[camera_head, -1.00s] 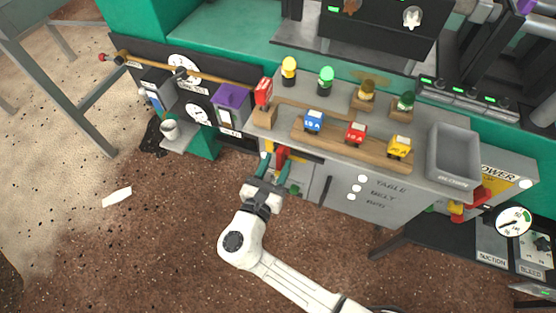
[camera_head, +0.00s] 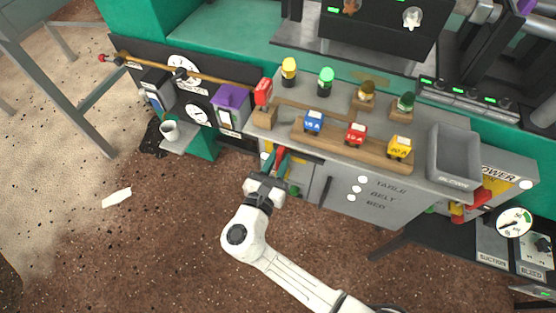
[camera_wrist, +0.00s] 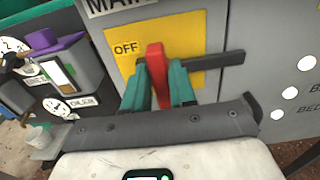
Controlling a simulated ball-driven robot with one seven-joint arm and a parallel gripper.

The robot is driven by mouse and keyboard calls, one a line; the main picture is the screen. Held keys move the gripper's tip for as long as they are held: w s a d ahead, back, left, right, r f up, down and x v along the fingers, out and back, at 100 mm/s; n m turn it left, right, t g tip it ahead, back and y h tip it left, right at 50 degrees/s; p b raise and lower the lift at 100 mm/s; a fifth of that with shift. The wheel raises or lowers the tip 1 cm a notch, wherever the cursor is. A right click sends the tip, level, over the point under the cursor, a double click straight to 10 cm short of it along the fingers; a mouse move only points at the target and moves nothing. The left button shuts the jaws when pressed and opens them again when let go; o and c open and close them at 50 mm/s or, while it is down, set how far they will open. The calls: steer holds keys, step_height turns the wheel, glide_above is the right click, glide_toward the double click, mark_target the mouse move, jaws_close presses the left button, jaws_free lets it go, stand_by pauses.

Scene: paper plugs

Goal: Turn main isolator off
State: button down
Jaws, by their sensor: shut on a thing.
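The main isolator is on the left end of the grey cabinet's front. Its yellow plate (camera_wrist: 188,42) carries the word OFF on the left, under a sign partly cut off that begins "MAI". The red handle (camera_wrist: 157,75) stands roughly upright in the wrist view, to the right of OFF. My gripper (camera_wrist: 158,85) is shut on the handle, with a green finger on each side. In the head view my gripper (camera_head: 275,158) reaches the cabinet front from below, and the red handle is mostly hidden by the fingers.
A dark bar (camera_wrist: 225,59) sticks out right of the handle, close to the right finger. Fuse blocks and coloured lamps stand on the cabinet top (camera_head: 270,142). A cup (camera_head: 169,131) is on a shelf at left.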

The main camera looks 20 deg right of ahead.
steer(key=shift+r+n+p, duration=0.1)
steer(key=shift+n+p, duration=0.2)
steer(key=shift+p, duration=0.2)
steer(key=n+p, duration=0.2)
steer(key=p, duration=0.1)
steer(key=shift+w+a+r+n, duration=0.15)
steer(key=shift+r+n, duration=0.05)
steer(key=shift+n, duration=0.1)
steer(key=shift+w+a+f+n+p, duration=0.1)
steer(key=shift+f+n+p, duration=0.2)
steer(key=shift+n+p, duration=1.7)
steer(key=shift+w+a+f+n+p, duration=0.25)
steer(key=shift+n+p, duration=0.7)
steer(key=shift+n, duration=1.9)
steer(key=shift+f+n+p, duration=0.4)
steer(key=shift+n+p, duration=1.1)
steer(key=shift+n, duration=0.95)
steer(key=c, duration=1)
jaws_free()
steer(key=shift+c, duration=0.2)
